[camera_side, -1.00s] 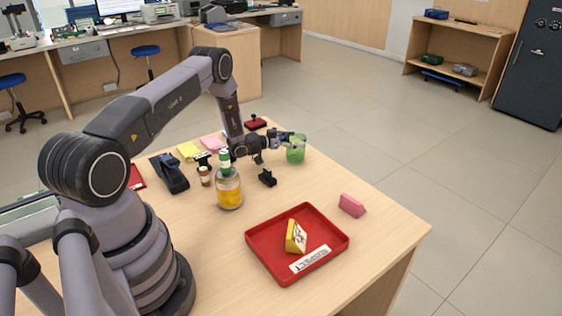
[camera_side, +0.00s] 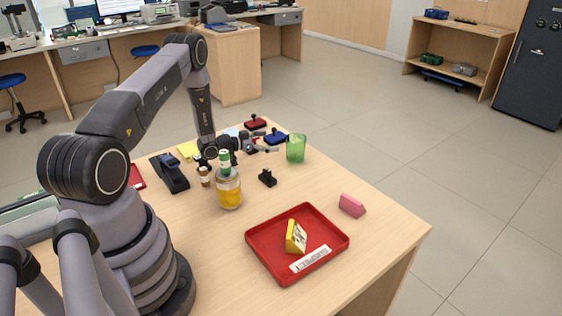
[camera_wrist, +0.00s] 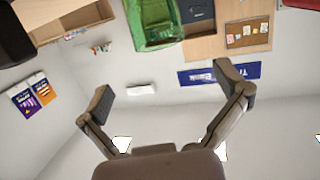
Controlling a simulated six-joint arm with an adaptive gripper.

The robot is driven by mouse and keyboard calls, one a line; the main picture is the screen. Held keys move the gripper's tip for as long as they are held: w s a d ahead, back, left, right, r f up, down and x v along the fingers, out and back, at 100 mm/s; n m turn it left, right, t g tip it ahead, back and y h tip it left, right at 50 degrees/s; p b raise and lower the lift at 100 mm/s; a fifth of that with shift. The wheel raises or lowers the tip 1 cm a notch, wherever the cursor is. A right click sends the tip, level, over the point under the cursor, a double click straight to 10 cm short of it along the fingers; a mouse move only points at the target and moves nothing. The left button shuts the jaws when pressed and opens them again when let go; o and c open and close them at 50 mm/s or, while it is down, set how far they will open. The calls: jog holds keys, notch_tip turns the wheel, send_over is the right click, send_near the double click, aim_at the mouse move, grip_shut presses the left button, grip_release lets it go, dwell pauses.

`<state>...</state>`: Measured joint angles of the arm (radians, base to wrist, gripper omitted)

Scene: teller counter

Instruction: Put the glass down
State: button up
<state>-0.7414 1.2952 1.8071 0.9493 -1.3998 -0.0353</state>
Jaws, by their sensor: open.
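The green glass (camera_side: 296,148) stands upright on the table near its far right edge. In the wrist view the glass (camera_wrist: 154,22) shows at the top, beyond my fingertips and apart from them. My gripper (camera_side: 270,144) is open and empty, to the left of the glass, with a visible gap between them in the side view. In the wrist view both fingers of my gripper (camera_wrist: 167,82) are spread wide with nothing between them.
A bottle with yellow contents (camera_side: 229,190) and a small brown bottle (camera_side: 205,176) stand near my arm. A black holder (camera_side: 267,178), a red tray (camera_side: 263,262) with a yellow wedge (camera_side: 296,237), and a pink block (camera_side: 352,205) lie nearer. Stamps (camera_side: 275,137) lie behind my gripper.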

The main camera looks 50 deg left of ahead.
notch_tip(320, 180, up, 17)
jog(key=w+d+m+g+y, duration=0.1)
jog(key=w+d+g+y, duration=0.1)
jog(key=g+y, duration=0.15)
jog(key=s+d+r+n+g+y, duration=0.1)
jog(key=s+d+r, duration=0.2)
jog(key=r, duration=0.3)
jog(key=s+d+r+n+g+y, duration=0.1)
jog(key=s+d+r+y, duration=0.1)
jog(key=s+d+r, duration=0.3)
jog(key=s+d+r+g+h, duration=0.1)
jog(key=s+d, duration=0.3)
jog(key=s, duration=0.5)
jog(key=s+d+r+g+h, duration=0.1)
jog(key=s+d, duration=0.3)
jog(key=s, duration=0.5)
jog(key=s+d+r+n+g+h, duration=0.1)
jog(key=s+d+r+g, duration=0.1)
jog(key=s, duration=0.6)
jog(key=d+r, duration=0.1)
jog(key=d, duration=0.1)
jog(key=shift+s+d+g, duration=0.35)
jog(key=shift+s+d, duration=0.05)
